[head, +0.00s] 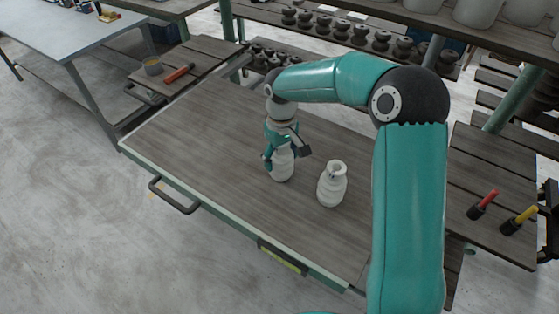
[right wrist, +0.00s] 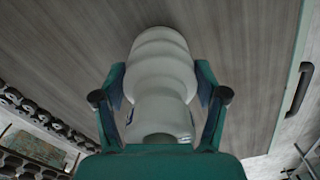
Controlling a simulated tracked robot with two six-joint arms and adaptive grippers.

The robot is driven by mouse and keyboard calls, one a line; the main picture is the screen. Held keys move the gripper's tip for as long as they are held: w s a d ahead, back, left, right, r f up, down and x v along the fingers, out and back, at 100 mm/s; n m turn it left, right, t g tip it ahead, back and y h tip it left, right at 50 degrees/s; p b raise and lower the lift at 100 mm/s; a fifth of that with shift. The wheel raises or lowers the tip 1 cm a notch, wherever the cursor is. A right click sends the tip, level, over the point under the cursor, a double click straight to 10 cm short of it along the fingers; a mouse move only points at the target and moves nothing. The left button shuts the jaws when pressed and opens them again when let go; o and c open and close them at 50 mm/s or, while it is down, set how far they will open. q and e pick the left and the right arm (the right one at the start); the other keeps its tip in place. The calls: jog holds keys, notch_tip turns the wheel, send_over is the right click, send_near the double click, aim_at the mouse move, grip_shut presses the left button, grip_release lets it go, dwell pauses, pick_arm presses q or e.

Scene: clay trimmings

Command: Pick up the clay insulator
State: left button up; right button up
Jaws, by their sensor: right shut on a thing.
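Two pale grey-white clay insulators with ribbed bodies are on the wooden cart top (head: 190,150). My right gripper (head: 281,150) is shut on the left insulator (head: 281,166), with its fingers around the upper part. In the right wrist view the fingers (right wrist: 160,98) lie on both sides of this insulator (right wrist: 160,70), and its far end points away from the camera. Whether its base touches the wood I cannot tell. The other insulator (head: 332,184) stands upright to the right, apart from the gripper. My left gripper is not in view.
The cart has a black handle (head: 174,196) at its front left. The wood left of the insulators is clear. Behind are shelves with several dark insulators (head: 352,35). Red (head: 482,204) and yellow (head: 519,220) handled tools lie at right.

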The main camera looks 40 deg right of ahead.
jog(key=c, duration=0.7)
jog(key=shift+o, duration=0.2)
jog(key=shift+r, duration=0.25)
